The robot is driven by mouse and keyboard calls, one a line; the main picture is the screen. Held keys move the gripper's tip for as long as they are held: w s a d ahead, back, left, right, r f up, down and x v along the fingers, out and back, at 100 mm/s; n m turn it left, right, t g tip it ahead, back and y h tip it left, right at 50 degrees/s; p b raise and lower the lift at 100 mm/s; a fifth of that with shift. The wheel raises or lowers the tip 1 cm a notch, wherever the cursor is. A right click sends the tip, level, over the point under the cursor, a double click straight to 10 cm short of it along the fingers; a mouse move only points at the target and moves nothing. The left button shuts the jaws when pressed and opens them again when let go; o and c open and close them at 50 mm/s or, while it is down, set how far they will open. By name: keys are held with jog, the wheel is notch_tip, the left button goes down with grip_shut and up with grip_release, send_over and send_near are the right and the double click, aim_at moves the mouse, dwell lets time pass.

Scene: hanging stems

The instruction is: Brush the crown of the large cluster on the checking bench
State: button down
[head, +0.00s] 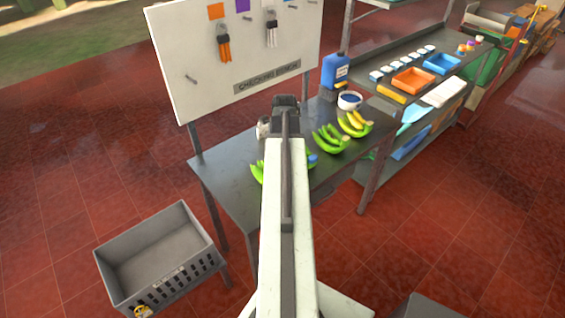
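The grey checking bench (222,178) stands under a white board in the head view. Banana clusters lie on it. One green cluster (257,172) is mostly hidden behind my arm; only its left end and a little on the right show, with a small blue patch (312,160) there. A second green cluster (329,140) lies right of my arm. A third, yellow and green, cluster (355,122) lies farther right. My arm reaches over the bench, and my gripper (286,102) is at its far end, dark and seen from behind. Its fingers are hidden. I cannot make out a brush in it.
A white bowl with blue contents (349,101) and a blue jug (335,72) stand at the bench's back right. A small whitish object (263,130) is beside my gripper. The board (240,60) rises behind. A grey crate (160,255) stands at lower left.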

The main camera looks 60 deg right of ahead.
jog(key=shift+s+d, duration=0.15)
jog(key=shift+d, duration=0.5)
jog(key=shift+w+a+f, duration=0.1)
jog(key=shift+w+a, duration=0.05)
jog(key=shift+a, duration=0.4)
jog(key=shift+w+a, duration=0.1)
jog(key=shift+a, duration=0.45)
jog(key=shift+d, duration=0.1)
jog(key=shift+s+d, duration=0.15)
jog(key=shift+d, duration=0.35)
jog(key=shift+s+d, duration=0.15)
jog(key=shift+d, duration=0.35)
jog(key=shift+w+a, duration=0.15)
jog(key=shift+a, duration=0.4)
jog(key=shift+w+a, duration=0.15)
jog(key=shift+a, duration=0.4)
